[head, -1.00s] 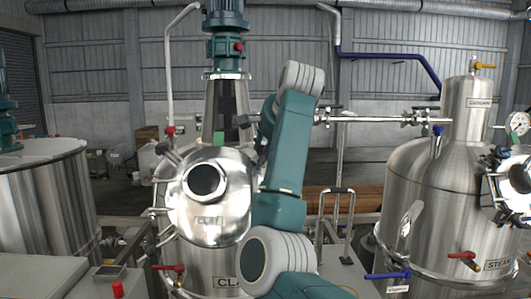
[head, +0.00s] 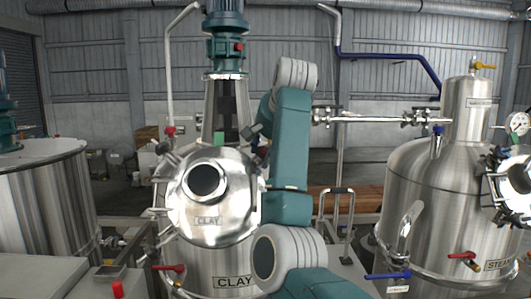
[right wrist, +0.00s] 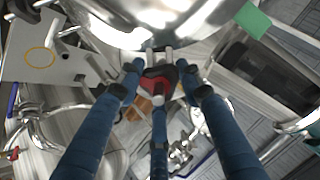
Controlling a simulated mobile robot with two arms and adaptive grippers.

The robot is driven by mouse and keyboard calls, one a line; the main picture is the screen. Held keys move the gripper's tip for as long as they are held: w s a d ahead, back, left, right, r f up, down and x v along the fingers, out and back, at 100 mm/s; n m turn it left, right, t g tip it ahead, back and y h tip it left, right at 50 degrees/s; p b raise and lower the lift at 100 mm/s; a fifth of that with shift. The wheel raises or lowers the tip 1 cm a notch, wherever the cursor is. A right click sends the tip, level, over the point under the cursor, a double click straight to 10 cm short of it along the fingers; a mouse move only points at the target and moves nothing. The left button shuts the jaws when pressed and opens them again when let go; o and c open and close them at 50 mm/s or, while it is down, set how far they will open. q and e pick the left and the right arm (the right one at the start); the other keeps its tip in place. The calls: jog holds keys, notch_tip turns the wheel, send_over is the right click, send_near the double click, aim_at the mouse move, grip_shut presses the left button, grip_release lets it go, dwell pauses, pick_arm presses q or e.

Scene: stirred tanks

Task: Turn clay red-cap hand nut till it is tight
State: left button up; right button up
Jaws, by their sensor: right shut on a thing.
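The clay tank's round steel lid (head: 235,215), labelled CLAY, faces me in the head view and appears closed. In the right wrist view, the red-cap hand nut (right wrist: 158,78) sits at the lid's rim, between the fingers. My right gripper (right wrist: 160,86) has its blue fingers closed around this nut. My left gripper is in neither view.
Several clamps ring the lid. A red valve handle (head: 168,267) sticks out below left. The steam vessel (head: 408,185) stands to the right, with a blue valve handle (head: 387,275) low in front.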

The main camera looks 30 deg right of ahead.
jog(key=shift+r, duration=0.1)
jog(key=o, duration=1.1)
jog(key=shift+o, duration=0.2)
jog(key=v, duration=1.2)
jog(key=shift+s, duration=0.15)
